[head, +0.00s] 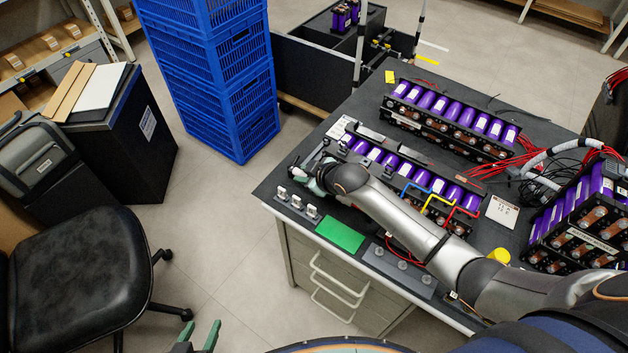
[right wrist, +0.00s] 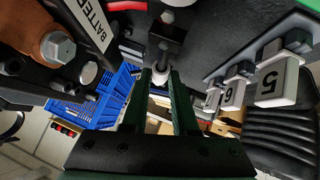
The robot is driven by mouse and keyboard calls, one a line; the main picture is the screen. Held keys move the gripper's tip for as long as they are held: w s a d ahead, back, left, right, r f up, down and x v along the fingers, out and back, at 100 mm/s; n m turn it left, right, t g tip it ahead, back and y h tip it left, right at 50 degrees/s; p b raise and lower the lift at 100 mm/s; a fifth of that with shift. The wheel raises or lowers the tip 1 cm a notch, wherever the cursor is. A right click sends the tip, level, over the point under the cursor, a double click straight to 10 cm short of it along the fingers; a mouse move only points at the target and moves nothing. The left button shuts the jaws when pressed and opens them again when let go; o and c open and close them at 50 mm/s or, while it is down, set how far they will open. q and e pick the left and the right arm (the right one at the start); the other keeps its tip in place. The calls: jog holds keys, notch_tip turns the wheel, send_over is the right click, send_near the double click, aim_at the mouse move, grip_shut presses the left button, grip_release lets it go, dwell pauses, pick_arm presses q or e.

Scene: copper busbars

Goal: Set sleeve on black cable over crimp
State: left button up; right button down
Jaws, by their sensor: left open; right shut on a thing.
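My right gripper (right wrist: 160,88) is shut on a small pale cylindrical part (right wrist: 160,77) between its green fingertips; I cannot tell for sure whether this is the sleeve. A dark piece (right wrist: 164,48) continues beyond the pale part; it may be the black cable, and the crimp cannot be made out. In the head view my right gripper (head: 301,172) is at the left end of the bench, beside the near battery row (head: 400,166), its fingers too small to read. My left gripper (head: 202,339) is open and empty at the bottom edge, away from the bench.
Numbered tags (right wrist: 277,82) stand close on the right in the wrist view; a copper bar with a bolt (right wrist: 57,47) is on the left. The bench (head: 280,178) carries a green mat (head: 340,235), bent coloured bars (head: 437,198) and another battery row (head: 450,120). Blue crates (head: 215,80) stand behind.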

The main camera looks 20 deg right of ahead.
jog(key=c, duration=0.7)
grip_release()
jog(key=shift+w+a, duration=0.1)
jog(key=p+v, duration=0.2)
jog(key=v, duration=1)
jog(key=shift+r, duration=0.2)
